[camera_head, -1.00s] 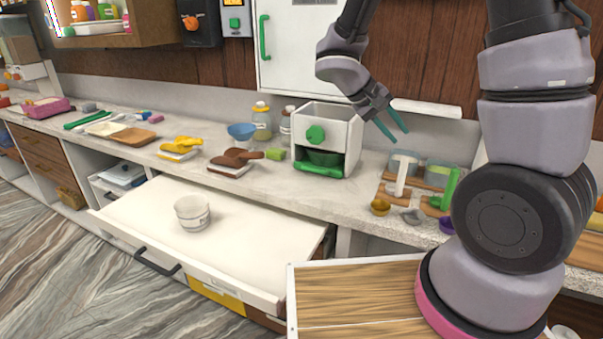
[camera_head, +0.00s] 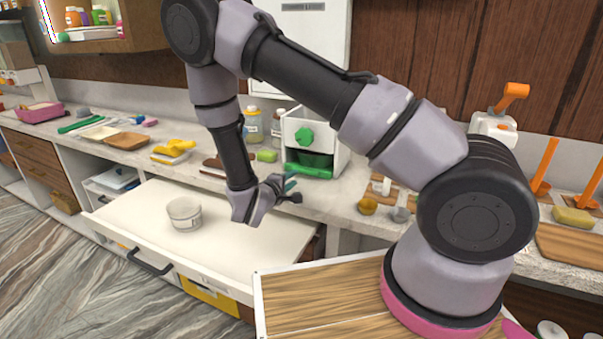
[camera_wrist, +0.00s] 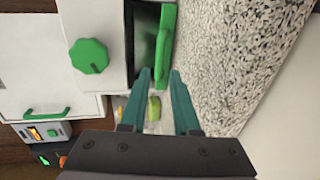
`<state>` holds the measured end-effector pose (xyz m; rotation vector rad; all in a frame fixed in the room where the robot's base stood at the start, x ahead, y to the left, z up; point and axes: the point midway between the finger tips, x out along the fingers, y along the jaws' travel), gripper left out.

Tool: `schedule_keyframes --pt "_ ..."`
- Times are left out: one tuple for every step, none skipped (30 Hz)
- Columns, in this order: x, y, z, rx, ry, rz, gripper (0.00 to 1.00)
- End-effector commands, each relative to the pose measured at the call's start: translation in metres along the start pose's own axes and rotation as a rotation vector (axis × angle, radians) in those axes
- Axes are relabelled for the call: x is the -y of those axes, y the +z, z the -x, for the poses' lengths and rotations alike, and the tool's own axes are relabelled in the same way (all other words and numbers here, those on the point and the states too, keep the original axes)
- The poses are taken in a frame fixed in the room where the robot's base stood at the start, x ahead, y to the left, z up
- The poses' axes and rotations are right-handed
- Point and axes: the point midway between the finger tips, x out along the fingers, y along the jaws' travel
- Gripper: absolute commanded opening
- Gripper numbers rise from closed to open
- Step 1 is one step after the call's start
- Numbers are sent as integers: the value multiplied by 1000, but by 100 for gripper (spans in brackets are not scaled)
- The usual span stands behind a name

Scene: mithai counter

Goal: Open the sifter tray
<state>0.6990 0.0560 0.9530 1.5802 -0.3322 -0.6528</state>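The sifter is a white box (camera_head: 327,132) with a green knob (camera_head: 304,138), standing on the counter. Its green tray (camera_head: 309,171) sits in the low front opening, with the front bar along the bottom edge. In the wrist view the sifter's knob (camera_wrist: 88,56) is at upper left and the green tray bar (camera_wrist: 166,40) runs down from the top centre. My gripper (camera_wrist: 159,76) is open, its teal fingertips on either side of the bar's lower end in the picture; contact cannot be told. In the head view my gripper (camera_head: 291,185) is in front of the sifter, low, above the drawer's right side.
Below the counter an open drawer (camera_head: 140,205) holds a white bowl (camera_head: 184,214). A white cabinet (camera_head: 315,45) hangs above.

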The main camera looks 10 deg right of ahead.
Motion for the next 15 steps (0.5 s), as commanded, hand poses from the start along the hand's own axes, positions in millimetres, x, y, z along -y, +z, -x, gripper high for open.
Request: schedule_keyframes --pt "0 1 -10 3 1 0 30" --pt "0 1 -15 4 1 0 30" --pt "0 2 -23 5 1 -1 30" --pt "0 1 -29 5 1 0 30" --pt "0 2 -35 5 1 0 30" --pt "0 2 -43 6 1 0 30" --pt "0 1 -49 4 0 0 30" --pt "0 1 -54 4 0 0 30" --pt "0 2 -62 6 0 0 30" --pt "0 2 -66 5 0 0 30" --pt "0 2 -70 4 0 0 30" --pt "0 1 -76 3 0 -1 30" --pt "0 1 -80 4 0 -1 30" --pt "0 1 -83 4 0 -1 30" --pt "-1 1 -86 4 0 -1 30"
